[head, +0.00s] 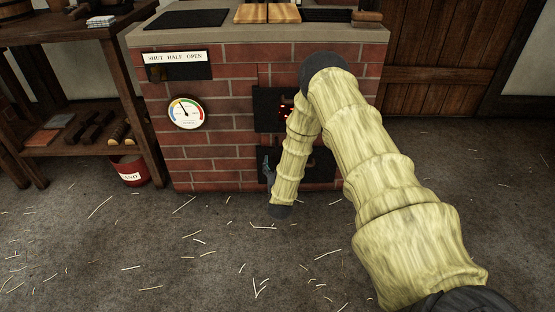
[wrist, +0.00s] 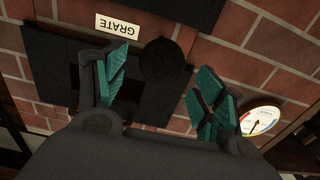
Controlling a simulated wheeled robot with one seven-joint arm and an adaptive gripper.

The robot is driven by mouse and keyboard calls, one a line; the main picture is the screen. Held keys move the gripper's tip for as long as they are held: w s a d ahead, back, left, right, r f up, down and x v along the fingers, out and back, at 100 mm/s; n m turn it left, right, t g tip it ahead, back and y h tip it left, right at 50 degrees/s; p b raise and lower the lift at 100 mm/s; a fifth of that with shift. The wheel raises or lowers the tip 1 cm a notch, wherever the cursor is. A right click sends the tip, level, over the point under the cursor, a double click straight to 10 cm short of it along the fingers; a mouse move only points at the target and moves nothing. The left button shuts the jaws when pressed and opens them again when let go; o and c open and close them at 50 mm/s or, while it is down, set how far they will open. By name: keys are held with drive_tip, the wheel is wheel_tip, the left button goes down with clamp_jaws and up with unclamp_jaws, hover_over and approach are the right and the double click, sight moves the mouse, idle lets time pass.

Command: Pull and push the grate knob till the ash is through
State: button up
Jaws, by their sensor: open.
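The grate knob (wrist: 163,60) is a dark round knob on the brick stove front, beside a cream "GRATE" label that reads upside down in the wrist view. My gripper (wrist: 160,80) is open, its green-padded fingers apart to either side of the knob. I see no finger closed on the knob; whether they touch it I cannot tell. In the head view my gripper (head: 267,168) is low at the stove front, partly behind my pale-sleeved arm. The knob is hidden there. No ash can be made out.
The brick stove (head: 220,135) carries a dial gauge (head: 186,112) and a "SHUT HALF OPEN" plate (head: 176,57). A red sand bucket (head: 131,172) and a wooden shelf (head: 75,150) stand left. The straw-strewn floor (head: 215,260) in front is open.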

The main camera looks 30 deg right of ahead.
sight(277, 158)
drive_tip(key=shift+b+x, duration=0.5)
drive_tip(key=shift+x, duration=1.75)
drive_tip(key=shift+c, duration=0.3)
